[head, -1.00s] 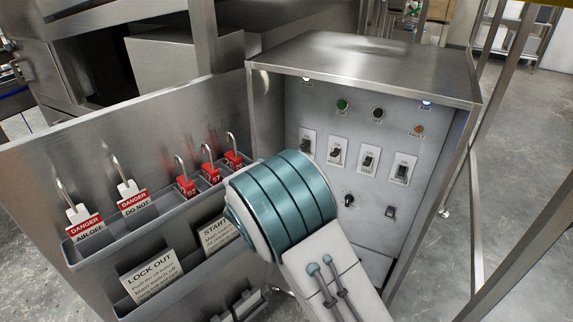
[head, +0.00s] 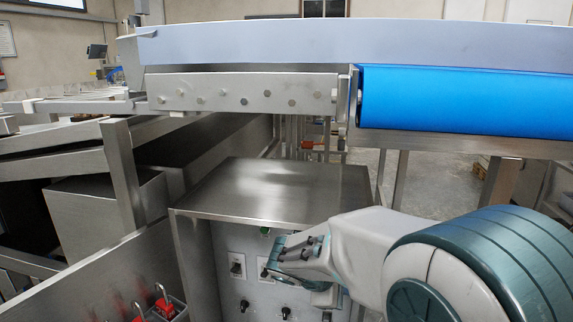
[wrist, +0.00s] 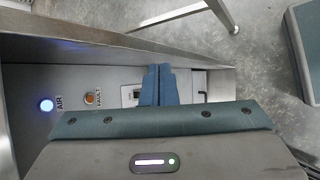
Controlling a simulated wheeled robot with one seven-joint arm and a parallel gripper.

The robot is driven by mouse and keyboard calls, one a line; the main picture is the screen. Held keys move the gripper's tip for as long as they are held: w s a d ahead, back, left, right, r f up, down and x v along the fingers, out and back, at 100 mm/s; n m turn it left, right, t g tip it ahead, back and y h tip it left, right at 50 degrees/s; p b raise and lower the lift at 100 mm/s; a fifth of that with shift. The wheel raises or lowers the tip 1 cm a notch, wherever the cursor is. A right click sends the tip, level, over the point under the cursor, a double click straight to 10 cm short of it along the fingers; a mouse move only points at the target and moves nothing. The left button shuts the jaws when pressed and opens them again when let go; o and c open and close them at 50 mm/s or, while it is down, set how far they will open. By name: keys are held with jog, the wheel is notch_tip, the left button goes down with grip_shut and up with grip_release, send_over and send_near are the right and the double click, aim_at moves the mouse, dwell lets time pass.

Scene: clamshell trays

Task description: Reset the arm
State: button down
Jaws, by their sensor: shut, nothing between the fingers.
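My gripper (wrist: 158,84) is shut and empty in the wrist view, its two blue fingers together. They lie in front of the control box's panel and hide part of a switch there. My arm hides the right part of the panel.
A blue AIR lamp (wrist: 46,105) is lit on the panel, next to an orange FAULT lamp (wrist: 90,99). Red padlocks (head: 165,302) hang at the lower left. A blue conveyor roller (head: 460,100) and steel frame run above the box. Grey floor shows to the right.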

jog(key=s+d+r+m+g+y+p, duration=0.1)
jog(key=s+r+m+y+p, duration=0.2)
jog(key=s, duration=0.6)
jog(key=s+d+r+m+g+y+p, duration=0.1)
jog(key=s+r+m+y+p, duration=0.3)
jog(key=s+r+m+p, duration=0.3)
notch_tip(320, 180, up, 2)
jog(key=s+m, duration=0.2)
jog(key=m, duration=0.2)
jog(key=shift+s+r+y, duration=0.15)
jog(key=shift+s+y, duration=0.15)
jog(key=shift+s, duration=0.05)
dwell(0.4)
